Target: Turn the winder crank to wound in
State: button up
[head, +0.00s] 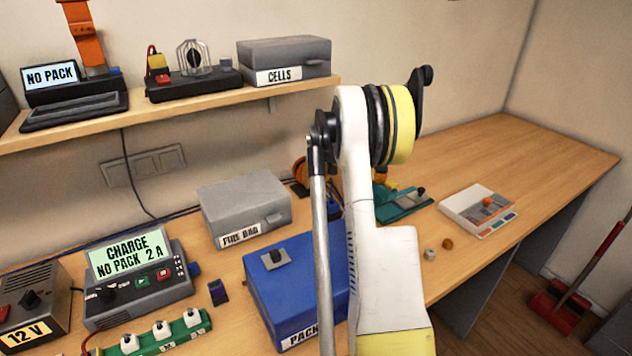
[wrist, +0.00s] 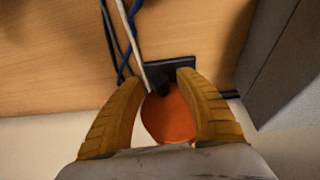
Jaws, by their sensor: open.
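The winder shows in the wrist view as an orange disc (wrist: 168,118) with a dark base plate (wrist: 168,68) behind it. My gripper (wrist: 162,80) is open, with one yellow finger on each side of the disc. I cannot tell whether the fingers touch it. A small dark part sits at the disc's upper edge; I cannot tell whether it is the crank. In the head view an orange round part (head: 299,171), likely the winder, shows at the back of the bench, mostly hidden behind my arm. The crank's position cannot be read.
A teal device (head: 403,205) and a white tray (head: 466,210) lie to the right. In the wrist view, cables (wrist: 125,45) run beside the winder and a grey box wall (wrist: 290,60) stands right.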

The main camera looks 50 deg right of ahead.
grip_shut()
dwell(0.3)
jog(key=shift+a+f+t+y+p, duration=0.15)
jog(key=shift+t+y+p, duration=0.2)
jog(key=shift+y, duration=0.75)
jog(key=y, duration=0.1)
jog(key=m+t+y, duration=0.1)
jog(key=y, duration=0.1)
jog(key=shift+w+a+f, duration=0.1)
jog(key=shift+a, duration=0.2)
jog(key=y, duration=0.1)
jog(key=t+y+b, duration=0.1)
jog(key=shift+w+a+m+y, duration=0.1)
jog(key=shift+a+m+y, duration=0.2)
jog(key=shift+m+y, duration=0.1)
jog(key=shift+a+t+y, duration=0.2)
jog(key=shift+t+y, duration=0.35)
jog(key=shift+y, duration=0.25)
jog(key=shift+w+m, duration=0.1)
jog(key=shift+m, duration=0.2)
